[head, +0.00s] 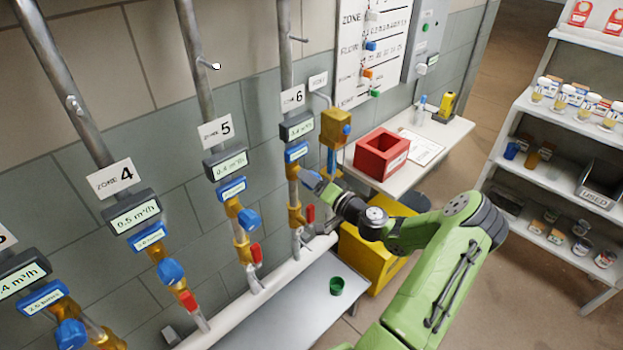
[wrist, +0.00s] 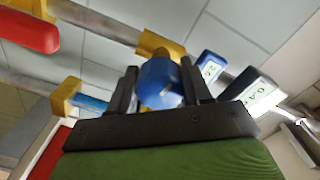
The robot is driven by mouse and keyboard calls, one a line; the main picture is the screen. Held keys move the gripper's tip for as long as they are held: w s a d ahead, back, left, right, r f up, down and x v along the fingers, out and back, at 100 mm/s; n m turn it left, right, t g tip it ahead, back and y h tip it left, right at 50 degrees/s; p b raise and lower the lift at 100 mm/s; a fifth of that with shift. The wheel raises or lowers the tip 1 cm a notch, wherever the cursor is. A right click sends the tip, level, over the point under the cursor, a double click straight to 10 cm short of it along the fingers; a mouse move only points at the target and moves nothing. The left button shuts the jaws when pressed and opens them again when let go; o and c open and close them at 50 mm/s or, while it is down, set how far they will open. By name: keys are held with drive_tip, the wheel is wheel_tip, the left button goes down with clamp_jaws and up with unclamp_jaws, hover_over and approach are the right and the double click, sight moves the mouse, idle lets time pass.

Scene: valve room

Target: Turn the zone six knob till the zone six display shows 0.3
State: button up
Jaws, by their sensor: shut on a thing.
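The zone six display (head: 296,125) is a dark box under the "6" sign on the wall. In the wrist view the display (wrist: 260,96) seems to read 0.4, tilted and small. A blue label box (head: 296,152) sits below it on the same pipe. The blue zone six knob (wrist: 160,84) sits on a brass valve body. My gripper (wrist: 159,70) has its two dark fingers on either side of the knob and is shut on it. In the head view my gripper (head: 320,186) reaches the zone six pipe from the right, and the knob (head: 311,178) is partly hidden.
A red lever (head: 310,213) hangs below the zone six valve. The zone five knob (head: 249,220) and display (head: 225,163) are to the left. A red bin (head: 381,155) stands on a table at right, above a yellow crate (head: 365,262).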

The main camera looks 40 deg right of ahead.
drive_tip(key=shift+m, duration=0.5)
drive_tip(key=o, duration=1)
drive_tip(key=shift+o, duration=0.2)
drive_tip(key=shift+s, duration=0.15)
drive_tip(key=s, duration=1.5)
drive_tip(key=shift+s+r+p, duration=0.15)
drive_tip(key=shift+s+p, duration=0.15)
